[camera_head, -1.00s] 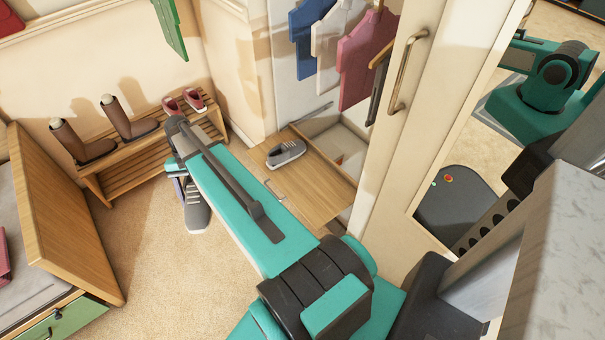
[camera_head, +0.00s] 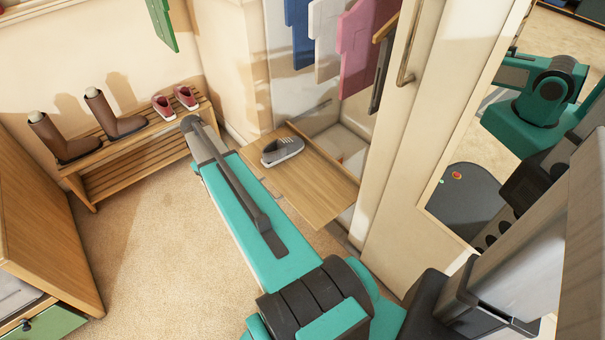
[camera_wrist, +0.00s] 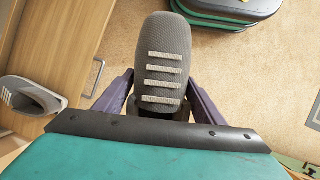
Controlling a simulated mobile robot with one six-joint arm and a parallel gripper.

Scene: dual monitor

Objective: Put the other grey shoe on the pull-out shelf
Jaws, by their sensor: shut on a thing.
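My gripper (camera_wrist: 160,88) shows in the wrist view, its two purple fingers shut on a grey shoe (camera_wrist: 165,40) with pale lace bars, one finger on each side. The held shoe is over the carpet, to the right of the pull-out shelf (camera_wrist: 62,40) and clear of it. In the head view, my arm hides the gripper and the held shoe. The wooden pull-out shelf (camera_head: 312,195) sticks out of the wardrobe there. The first grey shoe (camera_head: 284,150) lies on its far part; it also shows at the left of the wrist view (camera_wrist: 28,98).
A wooden shoe rack (camera_head: 140,150) by the wall holds brown boots (camera_head: 115,122) and red shoes (camera_head: 175,102). Clothes (camera_head: 355,45) hang above the shelf. The wardrobe door (camera_head: 425,130) stands to its right. The shelf's near part is bare.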

